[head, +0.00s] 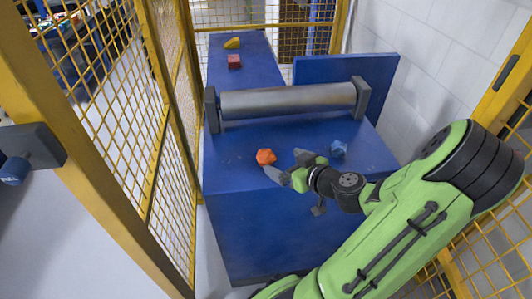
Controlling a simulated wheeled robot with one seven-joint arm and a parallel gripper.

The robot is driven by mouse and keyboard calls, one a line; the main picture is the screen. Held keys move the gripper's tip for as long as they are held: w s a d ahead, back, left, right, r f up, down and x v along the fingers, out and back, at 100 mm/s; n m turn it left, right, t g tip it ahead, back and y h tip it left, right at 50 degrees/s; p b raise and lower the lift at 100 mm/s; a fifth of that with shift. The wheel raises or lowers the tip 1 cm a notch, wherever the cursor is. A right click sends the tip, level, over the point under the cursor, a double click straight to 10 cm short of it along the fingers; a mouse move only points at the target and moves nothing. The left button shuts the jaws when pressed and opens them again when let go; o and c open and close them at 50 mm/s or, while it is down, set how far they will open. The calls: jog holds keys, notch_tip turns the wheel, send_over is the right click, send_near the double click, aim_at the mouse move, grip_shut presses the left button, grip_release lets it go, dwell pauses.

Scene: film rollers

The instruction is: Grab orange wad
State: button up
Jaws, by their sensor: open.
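The orange wad (265,157) is a small crumpled lump on the blue table top (232,168), in front of the roller in the head view. My gripper (286,166) is open, with its fingers just right of the wad and pointing left. One finger lies near the wad's lower right side and the other is farther back to the right. I cannot tell whether the near finger touches the wad. No object shows between the fingers.
A grey metal roller (288,100) on end brackets spans the table behind the wad. A blue wad (338,148) lies to the right of my gripper. Red (234,62) and yellow (232,43) pieces lie beyond the roller. Yellow mesh fencing (150,130) stands left.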

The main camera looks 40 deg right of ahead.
aim_at(263, 152)
jog(key=p+x, duration=0.2)
jog(key=x, duration=0.9)
jog(key=shift+w+p, duration=0.25)
jog(key=shift+p, duration=0.05)
jog(key=shift+s, duration=0.1)
jog(key=c, duration=1)
